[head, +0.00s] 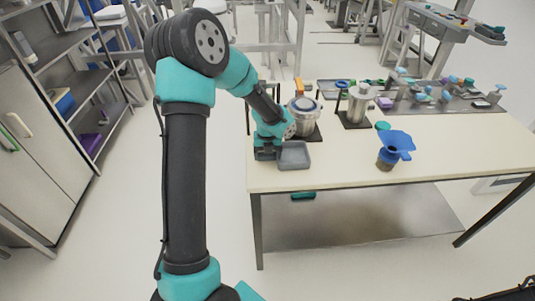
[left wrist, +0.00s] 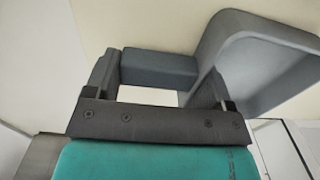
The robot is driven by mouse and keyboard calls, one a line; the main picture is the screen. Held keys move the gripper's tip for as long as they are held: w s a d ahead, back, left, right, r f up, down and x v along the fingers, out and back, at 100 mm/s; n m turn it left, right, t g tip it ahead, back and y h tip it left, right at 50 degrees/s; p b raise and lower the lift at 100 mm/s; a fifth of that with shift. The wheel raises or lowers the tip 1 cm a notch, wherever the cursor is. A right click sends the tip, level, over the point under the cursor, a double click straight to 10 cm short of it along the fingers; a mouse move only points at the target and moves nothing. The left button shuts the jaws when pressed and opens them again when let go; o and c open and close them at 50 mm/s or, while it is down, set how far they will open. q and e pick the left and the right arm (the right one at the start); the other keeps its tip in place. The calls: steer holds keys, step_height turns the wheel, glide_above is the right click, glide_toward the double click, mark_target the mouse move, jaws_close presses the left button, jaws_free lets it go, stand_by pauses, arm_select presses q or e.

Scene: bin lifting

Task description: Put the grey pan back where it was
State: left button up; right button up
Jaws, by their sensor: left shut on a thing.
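The grey pan (head: 294,163) is a shallow, square-looking tray near the left end of the table, at or just above the tabletop; I cannot tell if it touches. My left gripper (head: 268,152) is beside the pan on its left and low over the table. In the left wrist view, a dark grey block (left wrist: 158,70), which looks like the pan's handle, lies between the fingers of the gripper (left wrist: 155,85). The pan's curved wall (left wrist: 245,35) is at the upper right there. The gripper is shut on the pan. My right gripper does not show.
A metal pot (head: 303,118) stands close behind the pan, with another metal vessel (head: 358,104) to its right. A blue funnel (head: 397,143) stands further right on the cream table (head: 450,150). The tabletop between pan and funnel is clear. Shelves (head: 85,85) stand at the left.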

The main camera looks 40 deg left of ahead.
arm_select(q)
steer(key=o, duration=0.9)
step_height(320, 180, up, 12)
steer(key=shift+r, duration=0.1)
stand_by(0.5)
